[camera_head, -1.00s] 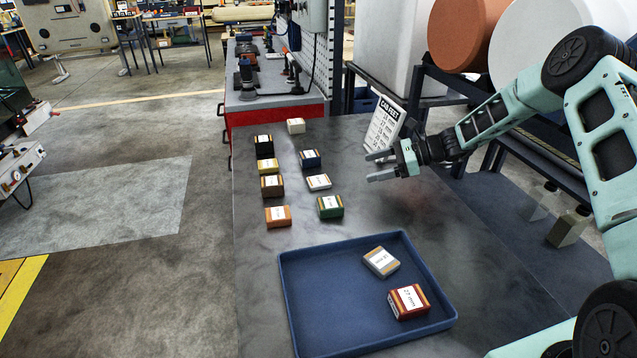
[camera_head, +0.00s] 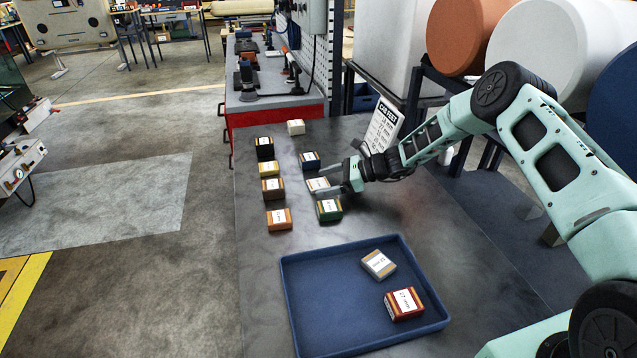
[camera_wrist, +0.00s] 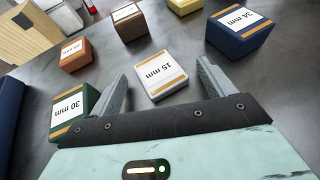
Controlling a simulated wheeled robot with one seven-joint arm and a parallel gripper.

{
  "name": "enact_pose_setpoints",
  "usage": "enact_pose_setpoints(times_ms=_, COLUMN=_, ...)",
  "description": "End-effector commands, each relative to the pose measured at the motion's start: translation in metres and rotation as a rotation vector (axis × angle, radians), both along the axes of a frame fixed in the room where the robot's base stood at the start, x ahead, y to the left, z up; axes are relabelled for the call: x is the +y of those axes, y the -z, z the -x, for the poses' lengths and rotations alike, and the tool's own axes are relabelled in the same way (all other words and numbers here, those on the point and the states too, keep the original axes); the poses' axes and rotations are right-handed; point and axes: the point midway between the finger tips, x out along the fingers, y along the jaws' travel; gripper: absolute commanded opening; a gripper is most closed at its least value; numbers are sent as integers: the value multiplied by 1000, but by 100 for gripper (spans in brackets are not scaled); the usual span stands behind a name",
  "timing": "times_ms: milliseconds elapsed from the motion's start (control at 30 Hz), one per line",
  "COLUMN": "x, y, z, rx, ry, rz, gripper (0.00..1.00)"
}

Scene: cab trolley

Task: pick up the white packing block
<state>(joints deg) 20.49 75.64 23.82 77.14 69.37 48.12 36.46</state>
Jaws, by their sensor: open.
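A white block marked 15 mm (camera_head: 316,184) with orange edge stripes lies flat on the grey table in the right row of blocks. In the wrist view this white block (camera_wrist: 160,77) is between my finger tips, with a visible space at each side. My gripper (camera_head: 323,182) is open, reaching in low from the right and partly covering the block in the head view. The green 30 mm block (camera_wrist: 72,110) is close beside the left finger. Another whitish block (camera_head: 296,127) stands alone at the far end of the table.
The navy block (camera_head: 310,160) lies just beyond, with orange (camera_head: 279,219), brown (camera_head: 273,189), yellow (camera_head: 269,169) and black (camera_head: 265,148) blocks to the left. A blue tray (camera_head: 300,325) in front holds a pale and a red block. A sign (camera_head: 383,125) stands behind my gripper.

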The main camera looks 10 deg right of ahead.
Motion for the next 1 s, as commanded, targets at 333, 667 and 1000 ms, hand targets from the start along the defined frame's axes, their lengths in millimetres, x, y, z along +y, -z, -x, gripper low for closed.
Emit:
enact_pose_setpoints(times_ms=333, x=2, y=1, z=-1, rx=-1, ry=0, rz=0, gripper=57)
enact_pose_setpoints(times_ms=667, x=2, y=1, z=-1, rx=-1, ry=0, rz=0, gripper=24)
enact_pose_setpoints(times_ms=1000, x=2, y=-24, z=-1, rx=-5, ry=-1, rz=1, gripper=24)
